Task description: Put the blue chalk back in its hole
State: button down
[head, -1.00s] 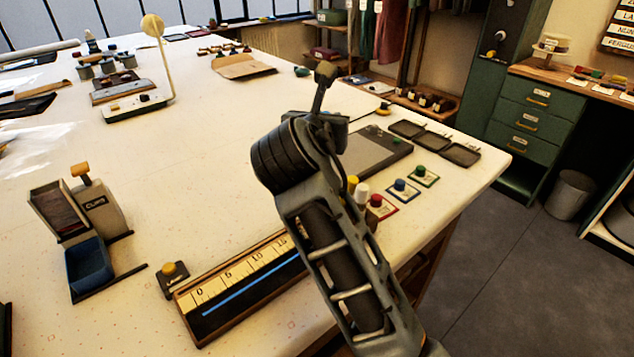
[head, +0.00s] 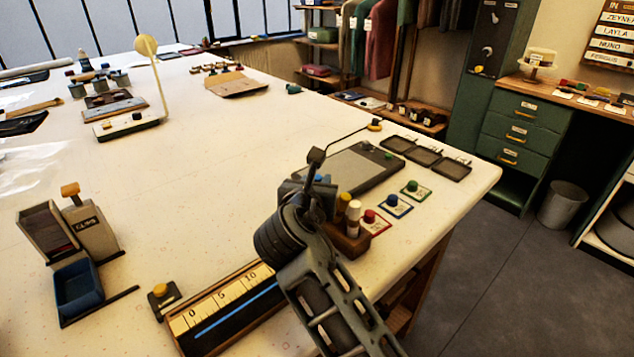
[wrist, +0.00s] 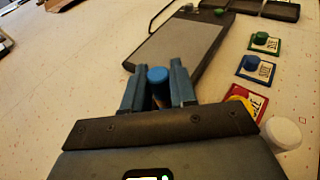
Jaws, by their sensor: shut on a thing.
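My gripper (wrist: 158,88) is shut on the blue chalk (wrist: 157,74), whose round blue top shows between the two blue-grey fingers in the wrist view. In the head view the blue top (head: 319,179) shows just behind the wooden chalk block (head: 352,241). The block holds a yellow chalk (head: 343,202) and a white chalk (head: 354,210) upright. My arm and gripper hide its left part and any empty hole. The chalk's lower end is hidden, so I cannot tell whether it touches the block.
Red (head: 369,216), blue (head: 392,200) and green (head: 412,186) knobs stand on cards to the block's right. A dark slate panel (head: 360,168) lies behind. A ruler box (head: 225,308) lies at the front left. The table's middle is clear.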

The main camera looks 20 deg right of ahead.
jog(key=c, duration=0.9)
grip_release()
jog(key=shift+f, duration=0.1)
jog(key=v, duration=1.2)
jog(key=shift+b, duration=0.3)
